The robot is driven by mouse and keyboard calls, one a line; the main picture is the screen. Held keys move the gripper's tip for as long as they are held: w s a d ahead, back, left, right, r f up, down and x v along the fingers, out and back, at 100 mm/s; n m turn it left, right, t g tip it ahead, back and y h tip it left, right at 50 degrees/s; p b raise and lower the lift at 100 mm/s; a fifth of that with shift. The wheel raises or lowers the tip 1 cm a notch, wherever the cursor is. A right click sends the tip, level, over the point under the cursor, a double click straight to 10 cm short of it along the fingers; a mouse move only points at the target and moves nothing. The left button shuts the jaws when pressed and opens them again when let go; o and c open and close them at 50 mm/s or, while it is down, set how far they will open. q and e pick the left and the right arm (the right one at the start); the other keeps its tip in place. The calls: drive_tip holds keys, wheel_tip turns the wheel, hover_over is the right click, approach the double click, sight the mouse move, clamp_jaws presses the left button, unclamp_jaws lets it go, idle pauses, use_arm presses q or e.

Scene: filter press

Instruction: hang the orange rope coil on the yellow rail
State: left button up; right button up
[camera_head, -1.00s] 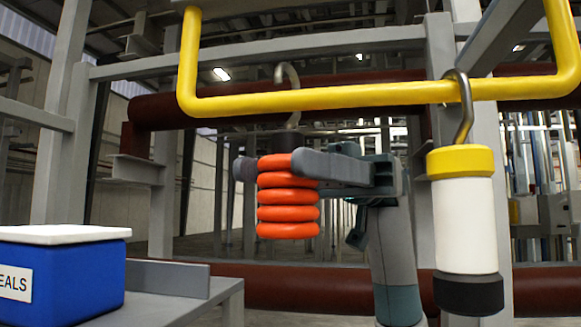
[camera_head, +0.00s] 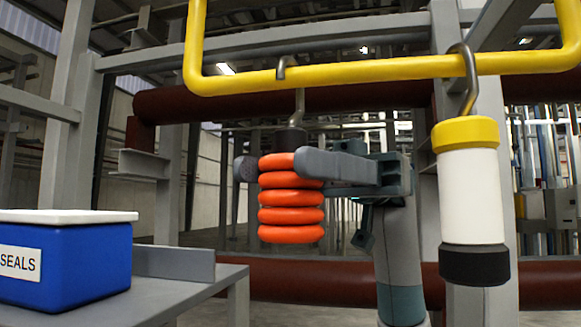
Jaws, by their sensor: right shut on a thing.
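The orange rope coil (camera_head: 291,216) is a stack of orange rings under a dark cap with a grey metal hook (camera_head: 298,105). My right gripper (camera_head: 285,168) is shut on the coil near its top, one finger on each side, and holds it upright below the yellow rail (camera_head: 370,69). The hook's shank passes behind the rail, and its bent tip shows in front of the rail's upper part, so the hook is over the rail. Whether it rests on the rail I cannot tell. My left gripper is not in view.
A white cylinder (camera_head: 472,195) with a yellow top and black base hangs by its hook on the rail, right of my right gripper. A blue box (camera_head: 70,275) labelled SEALS stands on a grey table (camera_head: 190,290) at lower left. A dark red pipe runs behind.

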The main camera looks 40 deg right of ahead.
drive_tip(key=o, duration=1.3)
drive_tip(key=shift+o, duration=0.2)
drive_tip(key=shift+d, duration=0.1)
drive_tip(key=shift+w+d+f+b, duration=0.1)
drive_tip(key=shift+w+d+b, duration=0.05)
drive_tip(key=shift+d+b, duration=0.35)
drive_tip(key=b+v, duration=0.5)
drive_tip(key=v, duration=1.1)
drive_tip(key=shift+w, duration=0.1)
